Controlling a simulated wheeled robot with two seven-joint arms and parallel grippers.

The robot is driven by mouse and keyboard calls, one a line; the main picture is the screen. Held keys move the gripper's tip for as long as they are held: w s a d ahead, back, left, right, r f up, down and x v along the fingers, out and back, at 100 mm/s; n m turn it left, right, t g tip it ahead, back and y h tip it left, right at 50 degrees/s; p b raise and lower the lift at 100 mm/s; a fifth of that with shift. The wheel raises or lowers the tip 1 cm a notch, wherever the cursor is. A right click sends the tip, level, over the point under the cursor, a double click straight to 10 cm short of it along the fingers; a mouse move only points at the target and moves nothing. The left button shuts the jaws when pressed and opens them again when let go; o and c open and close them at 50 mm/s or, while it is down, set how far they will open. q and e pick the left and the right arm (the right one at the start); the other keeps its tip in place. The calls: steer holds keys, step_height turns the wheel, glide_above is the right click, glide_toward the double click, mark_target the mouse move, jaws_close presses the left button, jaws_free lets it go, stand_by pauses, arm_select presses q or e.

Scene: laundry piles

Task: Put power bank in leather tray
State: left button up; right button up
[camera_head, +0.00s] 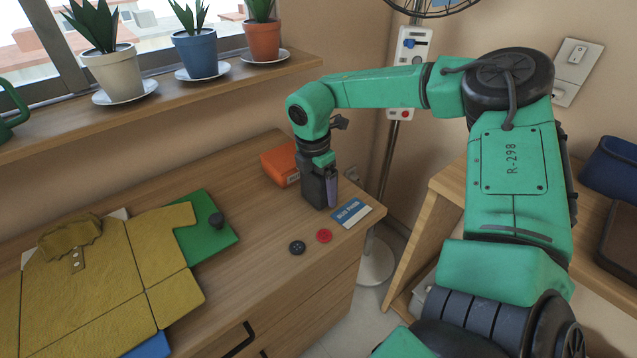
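My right gripper (321,192) points down at the right end of the wooden dresser top, close to its surface. Its dark body hides the space between its fingers, so I cannot tell whether it is open or shut. A slim purple piece (332,190) shows at its right side; I cannot tell whether this is the power bank or whether it is gripped. A dark brown, leather-looking item (619,243), perhaps the leather tray, is cut off at the right edge. My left gripper is not in view.
An orange box (280,163) lies behind the gripper. A blue and white card (352,213), a red button (324,236) and a dark button (297,247) lie in front. A mustard shirt (90,275) covers the left. A dark blue item (611,168) is at far right.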

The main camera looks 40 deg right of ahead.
steer(key=shift+c, duration=1.4)
step_height(320, 180, up, 20)
steer(key=p, duration=0.1)
